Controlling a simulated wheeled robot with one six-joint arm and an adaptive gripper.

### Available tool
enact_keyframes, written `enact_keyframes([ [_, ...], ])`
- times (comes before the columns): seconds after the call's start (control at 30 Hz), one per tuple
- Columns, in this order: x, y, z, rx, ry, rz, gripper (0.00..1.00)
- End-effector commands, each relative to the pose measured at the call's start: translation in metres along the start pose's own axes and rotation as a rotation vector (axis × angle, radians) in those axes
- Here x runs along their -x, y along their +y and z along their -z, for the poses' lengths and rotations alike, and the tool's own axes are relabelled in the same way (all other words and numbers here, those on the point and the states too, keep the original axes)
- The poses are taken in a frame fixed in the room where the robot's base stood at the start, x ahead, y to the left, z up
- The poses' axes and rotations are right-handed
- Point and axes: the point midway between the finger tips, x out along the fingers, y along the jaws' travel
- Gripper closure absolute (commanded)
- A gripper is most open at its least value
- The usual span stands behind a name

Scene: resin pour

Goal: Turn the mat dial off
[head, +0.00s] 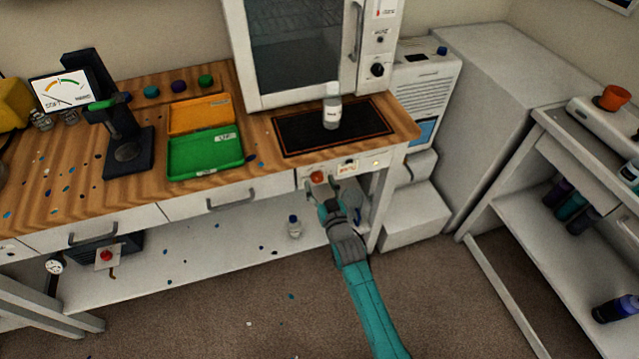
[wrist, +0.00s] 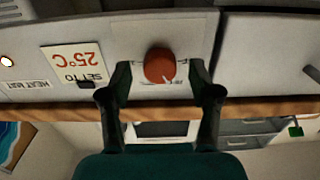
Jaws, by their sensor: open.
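The mat dial is a round orange-red knob (head: 317,177) on the white panel under the bench's front edge, below the black mat (head: 331,127). In the wrist view the dial (wrist: 160,66) sits between my two fingertips, with a pale pointer mark low on its face. My gripper (head: 325,196) reaches up to the panel from below. In the wrist view my gripper (wrist: 160,76) is open, with one finger on each side of the dial. I cannot tell whether the fingers touch it. A white bottle (head: 332,108) stands upright on the mat.
A panel label (wrist: 75,63) reads "SET TO 25°C", with a small "HEAT MAT" label (wrist: 26,85) and a lit lamp (wrist: 7,61) beside it. A drawer (head: 229,198) is left of the dial. A small bottle (head: 294,226) stands on the lower shelf.

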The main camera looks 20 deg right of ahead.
Motion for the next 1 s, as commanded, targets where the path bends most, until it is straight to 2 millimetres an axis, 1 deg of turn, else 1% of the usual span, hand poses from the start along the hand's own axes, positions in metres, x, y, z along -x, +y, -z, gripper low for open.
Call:
enact_keyframes([
  [0.13, -0.0075, 0.0, 0.0001, -0.001, 0.0, 0.0, 0.37],
  [0.43, -0.0085, 0.0, 0.0001, -0.001, 0.0, 0.0, 0.37],
  [0.47, -0.0085, 0.0, 0.0001, -0.001, 0.0, 0.0, 0.45],
  [0.5, -0.0084, 0.0, 0.0001, -0.001, 0.0, 0.0, 0.55],
  [0.57, -0.0084, 0.0, 0.0001, -0.001, 0.0, 0.0, 0.7],
  [0.6, -0.0084, 0.0, 0.0001, -0.001, 0.0, 0.0, 0.8],
  [0.67, -0.0084, 0.0, 0.0001, -0.001, 0.0, 0.0, 0.95],
  [0.7, -0.0084, 0.0, 0.0001, -0.001, 0.0, 0.0, 0.97],
  [1.0, -0.0083, 0.0001, 0.0002, 0.032, 0.0, 0.0, 0.97],
])
